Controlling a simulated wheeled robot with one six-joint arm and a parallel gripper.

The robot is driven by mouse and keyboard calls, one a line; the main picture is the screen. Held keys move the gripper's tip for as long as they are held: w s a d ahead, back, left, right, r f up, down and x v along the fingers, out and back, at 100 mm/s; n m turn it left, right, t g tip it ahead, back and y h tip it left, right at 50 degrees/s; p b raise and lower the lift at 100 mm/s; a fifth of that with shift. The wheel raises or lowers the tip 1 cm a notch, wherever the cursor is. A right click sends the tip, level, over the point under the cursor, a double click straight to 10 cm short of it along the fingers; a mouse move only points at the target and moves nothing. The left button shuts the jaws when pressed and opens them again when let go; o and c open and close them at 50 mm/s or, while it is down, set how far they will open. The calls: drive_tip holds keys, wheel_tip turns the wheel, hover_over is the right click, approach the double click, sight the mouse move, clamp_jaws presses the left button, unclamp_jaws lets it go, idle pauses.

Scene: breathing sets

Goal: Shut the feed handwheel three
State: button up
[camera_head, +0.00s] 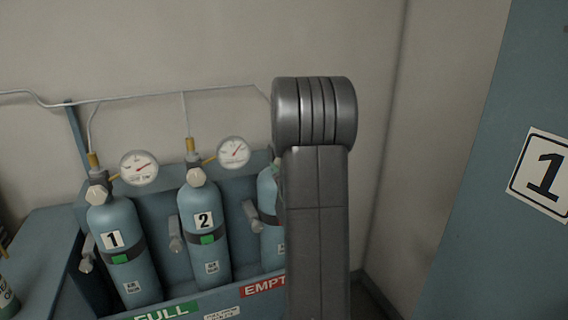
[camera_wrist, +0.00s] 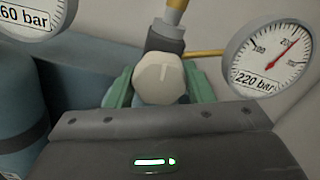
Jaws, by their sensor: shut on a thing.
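The handwheel (camera_wrist: 159,80) is a pale, faceted knob with a short, nearly upright mark on its face, in the middle of the wrist view. My gripper (camera_wrist: 157,91) is shut on it, with one green finger on each side. It sits on a grey valve body (camera_wrist: 166,40) below a brass fitting (camera_wrist: 173,14). A gauge (camera_wrist: 268,56) labelled 220 bar stands to its right. In the head view the third cylinder (camera_head: 267,205) is mostly hidden behind my arm, which also hides the handwheel there.
Cylinder 1 (camera_head: 125,245) and cylinder 2 (camera_head: 205,235), each with a pale handwheel and a gauge, stand left of my arm in a blue rack. Its front carries a FULL label (camera_head: 165,312) and an EMPTY label (camera_head: 263,287). A blue panel (camera_head: 480,230) marked 1 is at right.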

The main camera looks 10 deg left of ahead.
drive_tip(key=o, duration=1)
drive_tip(key=shift+c, duration=0.2)
drive_tip(key=v, duration=1.3)
drive_tip(key=shift+s+d, duration=0.25)
drive_tip(key=shift+s, duration=0.1)
